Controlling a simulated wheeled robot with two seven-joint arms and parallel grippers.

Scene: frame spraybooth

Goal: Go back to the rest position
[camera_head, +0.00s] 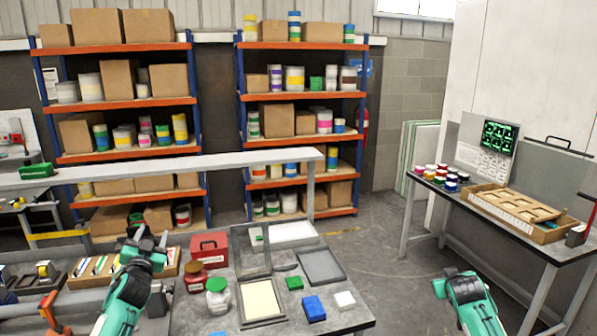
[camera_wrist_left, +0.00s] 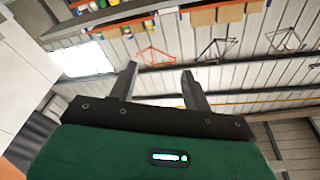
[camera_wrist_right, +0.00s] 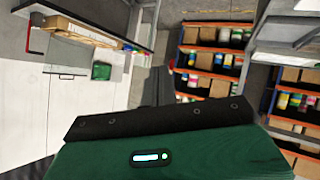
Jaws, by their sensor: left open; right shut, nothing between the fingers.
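My left gripper (camera_head: 151,236) is raised at the lower left of the head view, its fingers pointing away from me. In the left wrist view its two dark fingers (camera_wrist_left: 160,78) stand apart with nothing between them. My right gripper (camera_head: 452,272) is at the lower right of the head view, over the floor between the two tables. In the right wrist view its fingers (camera_wrist_right: 158,85) are together and hold nothing.
The near table (camera_head: 352,318) carries a red box (camera_head: 209,249), jars, frames and blue and green blocks. Shelves (camera_head: 305,97) stand behind. Floor between the tables is clear.

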